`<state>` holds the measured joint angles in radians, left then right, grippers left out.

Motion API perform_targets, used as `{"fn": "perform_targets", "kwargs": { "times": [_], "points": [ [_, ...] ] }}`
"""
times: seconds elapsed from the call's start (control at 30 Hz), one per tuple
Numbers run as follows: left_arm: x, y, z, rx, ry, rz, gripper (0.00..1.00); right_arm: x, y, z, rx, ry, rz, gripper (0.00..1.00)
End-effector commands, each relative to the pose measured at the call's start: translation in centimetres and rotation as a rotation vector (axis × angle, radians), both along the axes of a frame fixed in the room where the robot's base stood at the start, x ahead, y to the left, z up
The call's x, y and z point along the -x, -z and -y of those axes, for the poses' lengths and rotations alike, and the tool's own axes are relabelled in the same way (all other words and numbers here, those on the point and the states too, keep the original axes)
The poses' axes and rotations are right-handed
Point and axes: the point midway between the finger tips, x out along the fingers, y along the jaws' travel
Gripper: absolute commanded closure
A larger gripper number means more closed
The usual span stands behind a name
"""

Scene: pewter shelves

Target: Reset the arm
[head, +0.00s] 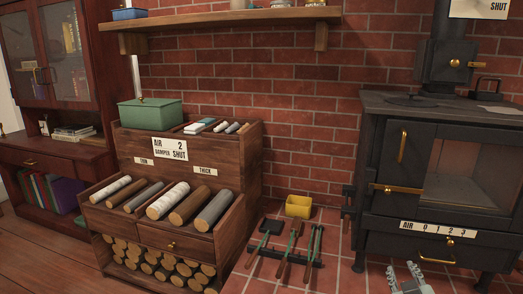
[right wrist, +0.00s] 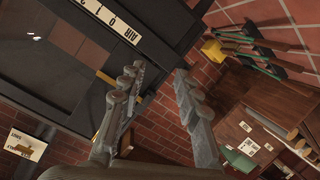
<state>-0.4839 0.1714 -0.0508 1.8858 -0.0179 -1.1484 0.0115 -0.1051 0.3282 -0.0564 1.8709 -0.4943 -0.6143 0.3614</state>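My right gripper (head: 407,277) shows at the bottom edge of the head view, low in front of the black stove (head: 390,160). Its two grey fingers stand apart with nothing between them; the gap also shows in the right wrist view (right wrist: 158,74). The stove fills the upper left of the right wrist view (right wrist: 70,60), with its AIR number strip (right wrist: 112,20) beyond the fingers. The rest of my right arm is out of the head view. My left gripper is in neither view.
A wooden log rack (head: 228,215) with sorted logs and a green box (head: 150,113) stands at the left. Fire tools on a low stand (head: 285,255) and a yellow container (head: 298,206) sit on the tiles between rack and stove. A wall shelf (head: 230,19) hangs above.

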Motion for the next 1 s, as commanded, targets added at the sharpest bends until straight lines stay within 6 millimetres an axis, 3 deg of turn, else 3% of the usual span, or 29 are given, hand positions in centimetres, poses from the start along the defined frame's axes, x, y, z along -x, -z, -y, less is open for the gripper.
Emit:
{"fn": "perform_targets", "kwargs": {
  "times": [0.03, 0.2, 0.3, 0.4, 0.5, 0.63, 0.73, 1.0],
  "points": [
    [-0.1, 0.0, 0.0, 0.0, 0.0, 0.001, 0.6, 2.1, 3.5, -0.3, -0.032, 0.02, -0.091, 0.67],
    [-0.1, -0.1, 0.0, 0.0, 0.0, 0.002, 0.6, 10.1, 13.8, -1.8, -0.13, 0.069, -0.402, 0.67],
    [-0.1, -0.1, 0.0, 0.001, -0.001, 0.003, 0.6, 15.6, 18.7, -3.4, -0.186, 0.078, -0.583, 0.67],
    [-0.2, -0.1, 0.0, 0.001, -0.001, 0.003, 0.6, 20.8, 22.3, -5.1, -0.235, 0.075, -0.742, 0.67],
    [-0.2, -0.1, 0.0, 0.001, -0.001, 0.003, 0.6, 24.9, 24.6, -6.6, -0.276, 0.065, -0.863, 0.67],
    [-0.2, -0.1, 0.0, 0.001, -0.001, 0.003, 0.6, 28.1, 26.0, -7.9, -0.306, 0.053, -0.954, 0.67],
    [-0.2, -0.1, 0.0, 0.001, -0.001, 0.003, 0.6, 29.0, 26.4, -8.3, -0.316, 0.049, -0.98, 0.67],
    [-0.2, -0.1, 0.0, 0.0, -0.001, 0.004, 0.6, 29.0, 26.4, -8.3, -0.316, 0.049, -0.98, 0.67]
  ]
}}
